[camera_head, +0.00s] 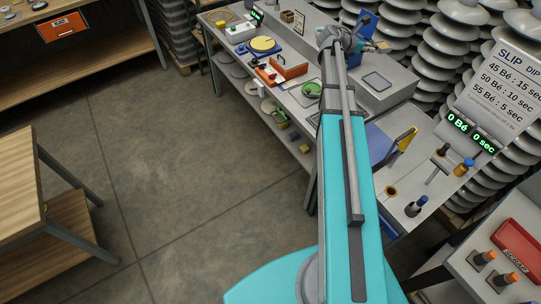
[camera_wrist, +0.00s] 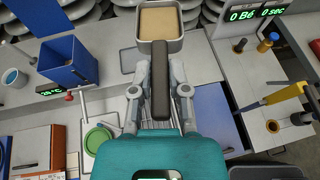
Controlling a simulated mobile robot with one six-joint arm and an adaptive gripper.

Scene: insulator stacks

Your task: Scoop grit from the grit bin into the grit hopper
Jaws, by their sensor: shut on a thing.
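My gripper (camera_wrist: 161,88) is shut on the dark handle of a scoop (camera_wrist: 184,44). The scoop's square metal pan points away from me and holds tan grit (camera_wrist: 160,22). A blue open-topped box (camera_wrist: 68,62) stands left of the scoop, apart from it; its inside looks dark. It also shows beside my gripper (camera_head: 345,42) in the head view (camera_head: 366,22). A blue panel or box (camera_wrist: 213,112) lies right of my gripper. I cannot tell which blue thing is the grit bin or the hopper. My arm hides part of the bench.
A yellow-handled tool (camera_wrist: 285,95) and bottles are to the right. Grey insulator stacks (camera_head: 455,45) stand behind the bench. The floor (camera_head: 180,150) is clear.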

